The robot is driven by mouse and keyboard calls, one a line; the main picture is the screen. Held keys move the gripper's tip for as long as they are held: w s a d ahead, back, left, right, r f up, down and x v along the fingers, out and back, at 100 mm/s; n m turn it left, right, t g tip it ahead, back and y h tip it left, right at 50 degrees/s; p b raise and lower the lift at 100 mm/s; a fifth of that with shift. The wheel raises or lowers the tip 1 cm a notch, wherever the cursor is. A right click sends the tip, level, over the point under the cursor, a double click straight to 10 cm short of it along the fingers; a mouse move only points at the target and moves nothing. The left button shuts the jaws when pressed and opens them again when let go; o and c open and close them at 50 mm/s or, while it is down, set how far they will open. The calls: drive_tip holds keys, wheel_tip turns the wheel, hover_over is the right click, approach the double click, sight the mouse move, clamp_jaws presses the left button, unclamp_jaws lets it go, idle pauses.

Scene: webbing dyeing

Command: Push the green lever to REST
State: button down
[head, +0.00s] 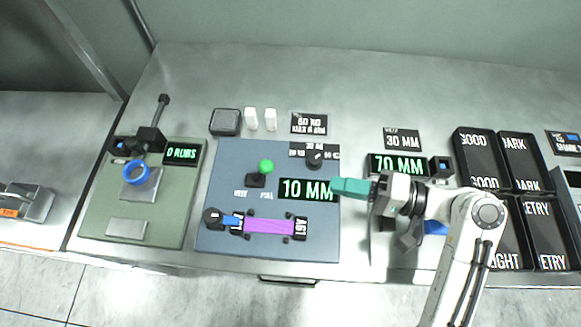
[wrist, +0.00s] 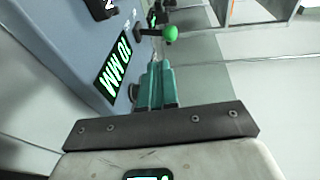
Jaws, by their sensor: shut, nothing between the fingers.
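The green lever (head: 266,167) is a black post with a green ball knob, standing on the blue-grey panel (head: 220,170). Labels that look like REST and PULL lie just in front of it. The knob also shows in the wrist view (wrist: 170,33), beyond my fingertips. My gripper (head: 338,188) has teal fingers, shut and empty, pointing left, to the right of the lever and apart from it. The fingers show in the wrist view too (wrist: 158,72). A 10 MM display (head: 306,189) lies between gripper and lever. The lever's exact setting is hard to tell.
A purple strip (head: 268,227) lies clamped at the panel's front. A black knob (head: 314,160) is near the fingertips. A green panel (head: 160,215) with a blue ring (head: 137,174) is at left. Black trays (head: 476,150) stand at right. The table behind is mostly clear.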

drive_tip(key=p, duration=0.2)
approach(260, 172)
drive_tip(key=a, duration=0.1)
drive_tip(key=w+a, duration=0.1)
drive_tip(key=a, duration=0.1)
drive_tip(key=shift+w+a+r, duration=0.1)
drive_tip(key=shift+w+a, duration=0.15)
drive_tip(key=shift+a, duration=0.1)
drive_tip(key=shift+w, duration=0.1)
